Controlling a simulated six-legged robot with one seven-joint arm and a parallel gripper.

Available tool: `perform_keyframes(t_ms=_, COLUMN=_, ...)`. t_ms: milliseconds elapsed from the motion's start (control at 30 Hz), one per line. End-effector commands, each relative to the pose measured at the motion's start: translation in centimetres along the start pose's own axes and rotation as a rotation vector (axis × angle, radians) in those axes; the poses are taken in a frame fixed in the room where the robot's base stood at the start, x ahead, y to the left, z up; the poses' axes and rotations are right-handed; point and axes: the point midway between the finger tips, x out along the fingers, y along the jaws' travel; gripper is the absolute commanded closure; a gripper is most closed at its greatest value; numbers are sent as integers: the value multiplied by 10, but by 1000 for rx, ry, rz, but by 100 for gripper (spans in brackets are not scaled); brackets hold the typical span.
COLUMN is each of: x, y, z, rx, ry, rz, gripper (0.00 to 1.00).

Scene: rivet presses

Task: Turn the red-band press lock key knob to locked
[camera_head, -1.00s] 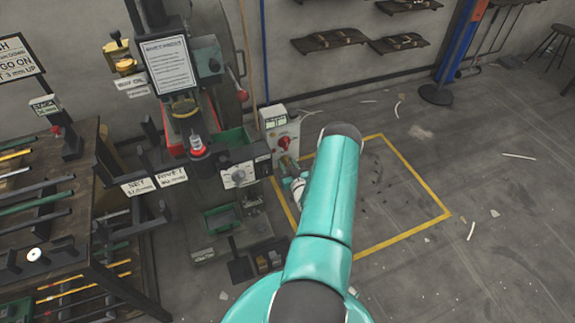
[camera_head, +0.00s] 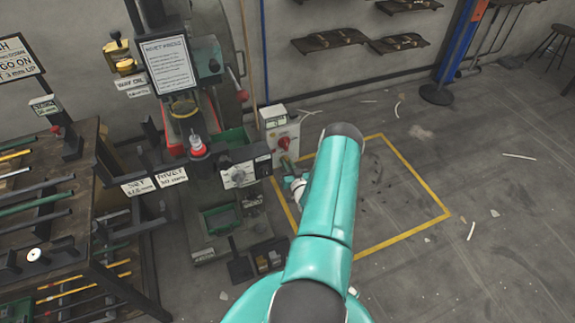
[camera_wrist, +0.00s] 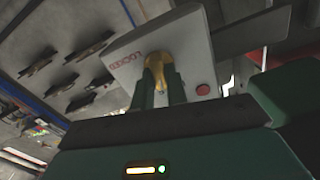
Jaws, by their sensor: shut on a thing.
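In the wrist view a brass key knob (camera_wrist: 155,65) stands out from a pale grey panel (camera_wrist: 182,38). The dark green fingers of my gripper (camera_wrist: 160,84) are shut on the knob, one on each side. Red lettering (camera_wrist: 126,60) is on the panel beside the knob, and a red button (camera_wrist: 203,89) is on its other side. The fingers hide part of the knob, and I cannot tell its exact angle.
The press (camera_head: 207,60) with its notice sheet stands left of the white box. A rack of rods (camera_head: 45,200) is at far left. The yellow-outlined floor (camera_head: 400,200) at right is mostly clear.

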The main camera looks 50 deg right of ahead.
Motion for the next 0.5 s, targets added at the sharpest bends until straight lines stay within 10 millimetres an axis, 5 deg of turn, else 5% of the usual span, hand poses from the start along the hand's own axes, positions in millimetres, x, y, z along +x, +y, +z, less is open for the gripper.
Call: perform_keyframes(t_ms=500, x=0, y=2, z=1, rx=480, ry=0, rz=1, gripper=100)
